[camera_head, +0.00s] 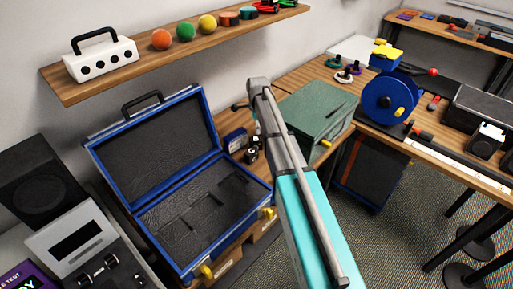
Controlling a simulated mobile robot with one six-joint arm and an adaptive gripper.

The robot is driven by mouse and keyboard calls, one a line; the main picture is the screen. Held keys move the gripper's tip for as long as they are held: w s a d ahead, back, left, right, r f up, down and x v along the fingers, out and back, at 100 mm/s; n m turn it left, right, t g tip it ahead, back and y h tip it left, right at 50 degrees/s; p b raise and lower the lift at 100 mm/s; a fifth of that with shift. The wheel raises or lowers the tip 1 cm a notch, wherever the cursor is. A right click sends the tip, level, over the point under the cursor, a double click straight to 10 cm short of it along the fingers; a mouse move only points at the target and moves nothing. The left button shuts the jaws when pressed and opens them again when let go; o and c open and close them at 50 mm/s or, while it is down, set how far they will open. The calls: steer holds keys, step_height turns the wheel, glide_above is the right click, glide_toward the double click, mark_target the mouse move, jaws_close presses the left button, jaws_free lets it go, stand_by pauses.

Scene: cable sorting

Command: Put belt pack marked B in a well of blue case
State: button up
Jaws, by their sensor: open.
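The blue case (203,163) stands open at left centre, its lid raised toward the wall. Its dark foam has several recessed wells, and I see nothing lying in them. Small black items (251,156) with pale marks sit right of the case, partly behind my arm. I cannot read a B on any of these, so I cannot tell which is the belt pack. My arm rises from the bottom centre; its gripper is not clearly visible.
A grey-green case (318,112) stands right of my arm. A blue reel (389,99) sits on the right bench. A wooden shelf (190,47) with balls and a white box hangs above the open case. A black speaker and grey device (72,240) are at lower left.

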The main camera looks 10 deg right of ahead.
mark_target(256, 138)
steer(key=shift+f+b, duration=0.7)
steer(key=shift+f, duration=0.3)
steer(key=shift+f, duration=0.1)
steer(key=shift+a+f+b, duration=0.1)
steer(key=shift+f+b, duration=2.45)
steer(key=shift+b, duration=0.05)
steer(key=shift+c, duration=0.2)
steer(key=shift+a, duration=0.1)
jaws_close()
